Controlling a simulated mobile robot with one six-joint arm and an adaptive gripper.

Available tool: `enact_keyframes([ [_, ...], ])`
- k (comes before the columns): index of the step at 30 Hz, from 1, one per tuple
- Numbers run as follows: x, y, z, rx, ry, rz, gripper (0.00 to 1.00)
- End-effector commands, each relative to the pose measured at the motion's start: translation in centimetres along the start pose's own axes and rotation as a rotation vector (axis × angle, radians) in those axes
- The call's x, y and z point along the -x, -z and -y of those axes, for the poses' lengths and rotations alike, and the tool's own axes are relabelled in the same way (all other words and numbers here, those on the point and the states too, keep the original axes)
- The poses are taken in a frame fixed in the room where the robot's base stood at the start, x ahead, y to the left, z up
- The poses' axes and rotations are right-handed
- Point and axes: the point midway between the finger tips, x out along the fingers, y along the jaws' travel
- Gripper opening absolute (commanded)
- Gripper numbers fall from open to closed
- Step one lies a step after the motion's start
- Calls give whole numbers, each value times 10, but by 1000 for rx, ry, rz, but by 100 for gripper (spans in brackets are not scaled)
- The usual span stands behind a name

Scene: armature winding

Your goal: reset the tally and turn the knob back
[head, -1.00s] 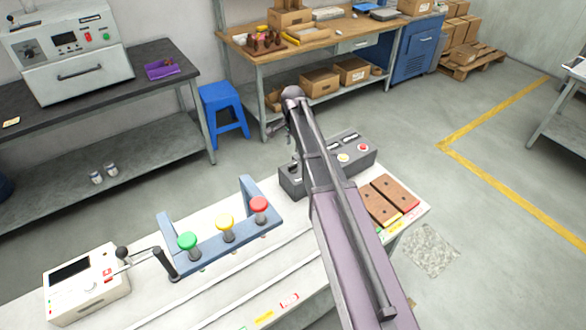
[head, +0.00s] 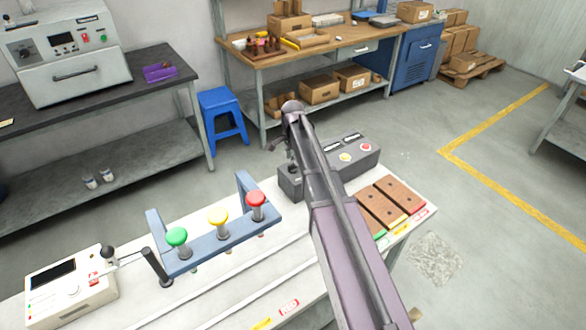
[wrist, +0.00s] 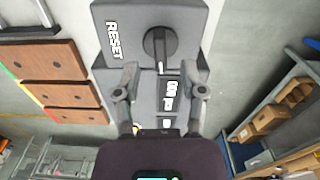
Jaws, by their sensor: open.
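The dark grey control box (head: 358,170) stands on the bench's far side, partly hidden by my arm. Its top has a yellow button (head: 345,157), a red button (head: 366,146) and small labelled windows. In the wrist view the box (wrist: 195,20) shows a RESET label (wrist: 115,40), a round black knob (wrist: 160,44) with a white mark, and a window (wrist: 172,95) with white characters I cannot read surely. My gripper (wrist: 162,88) is open and empty over the box, its fingers apart either side of the knob's near side. In the head view its fingertips are mostly hidden.
A blue frame (head: 210,245) with green, yellow and red knobs stands to the left, beside a white meter (head: 85,300) and a black lever (head: 155,268). Brown blocks (head: 402,192) lie right of the box. A blue stool (head: 222,115) stands behind.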

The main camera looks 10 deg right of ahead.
Motion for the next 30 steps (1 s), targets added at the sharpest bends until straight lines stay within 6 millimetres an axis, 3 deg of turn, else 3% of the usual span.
enact_keyframes([
  [10, -26, -1, 1, 1, 0, 0, 53],
  [26, -30, -1, 0, 1, 0, 0, 53],
  [27, -30, -1, 0, 1, 0, 0, 50],
  [30, -30, -1, 0, 1, 0, 0, 20],
])
